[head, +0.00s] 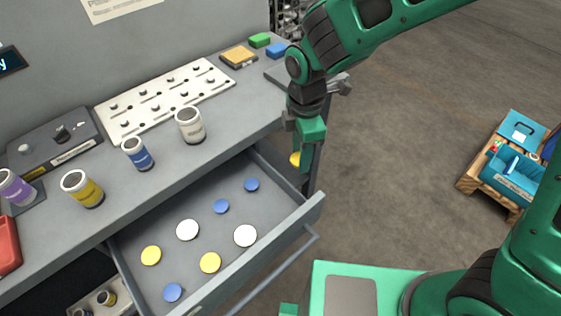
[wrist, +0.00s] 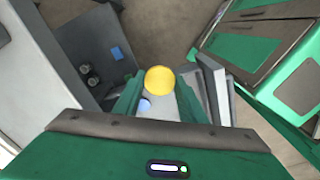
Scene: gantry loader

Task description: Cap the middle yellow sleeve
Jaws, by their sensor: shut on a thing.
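My gripper (head: 305,170) is shut on a round yellow cap (head: 295,159), held above the right end of the open drawer. The cap also shows between the fingertips in the wrist view (wrist: 160,80). On the bench a yellow sleeve (head: 83,190) stands upright with an open top, between a purple sleeve (head: 15,188) and a blue sleeve (head: 138,154). A white sleeve (head: 190,125) stands further right. Another yellow-banded sleeve (head: 106,298) shows low at the left, in a holder below the bench; one beside it is cut off by the frame.
The open drawer (head: 275,239) holds loose yellow, white and blue caps. A white pegged board (head: 165,97) and a dark switch box (head: 55,140) lie behind the sleeves. A red object (head: 8,243) is at the left edge. A crate on a pallet (head: 510,170) stands right.

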